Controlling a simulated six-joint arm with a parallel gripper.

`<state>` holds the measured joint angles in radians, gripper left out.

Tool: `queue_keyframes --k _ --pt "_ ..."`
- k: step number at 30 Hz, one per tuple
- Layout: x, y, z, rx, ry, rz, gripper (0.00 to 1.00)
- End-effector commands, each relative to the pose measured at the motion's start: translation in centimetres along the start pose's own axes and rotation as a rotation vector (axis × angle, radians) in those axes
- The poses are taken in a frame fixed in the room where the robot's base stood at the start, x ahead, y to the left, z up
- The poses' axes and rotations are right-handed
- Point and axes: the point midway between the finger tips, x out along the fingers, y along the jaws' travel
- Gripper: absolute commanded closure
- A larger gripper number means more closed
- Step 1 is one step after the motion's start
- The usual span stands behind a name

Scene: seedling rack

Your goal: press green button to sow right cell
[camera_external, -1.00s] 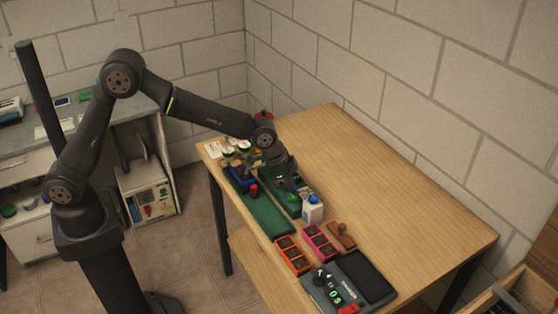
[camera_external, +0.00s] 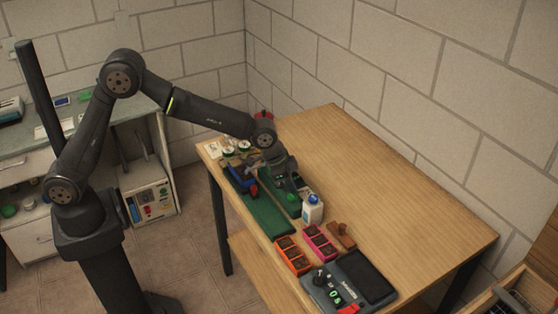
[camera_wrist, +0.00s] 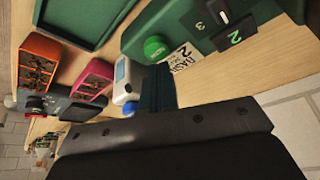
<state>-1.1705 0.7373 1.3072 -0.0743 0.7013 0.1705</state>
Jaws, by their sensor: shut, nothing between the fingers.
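The round green button (camera_wrist: 155,48) sits on a dark green device (camera_wrist: 190,25) marked with the numbers 3 and 2, beside a printed paper label (camera_wrist: 181,58). My gripper (camera_wrist: 158,80) is shut and empty. In the wrist view its fingertips are close to the button, just below it in the picture; a gap shows, and the height between them is hard to judge. A pink tray (camera_wrist: 95,78) and an orange tray (camera_wrist: 40,60) hold dark soil in cells. They also stand in front of the device in the external view, as the pink tray (camera_external: 309,233) and orange tray (camera_external: 282,259).
A white bottle with a blue cap (camera_external: 312,210) stands close beside my gripper. A green mat or tray (camera_external: 264,213) lies to the left. A brown stamp (camera_external: 341,235) and a dark scale (camera_external: 334,278) are nearer the front. The table's right side is clear.

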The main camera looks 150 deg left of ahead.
Motion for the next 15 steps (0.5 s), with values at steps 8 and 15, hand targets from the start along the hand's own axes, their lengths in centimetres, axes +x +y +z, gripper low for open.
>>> queue_keyframes --k 8,15 --pt "0.21 0.0 0.09 0.0 -0.001 0.0 1.0" --pt "0.91 0.0 0.37 0.0 0.0 0.0 1.0"
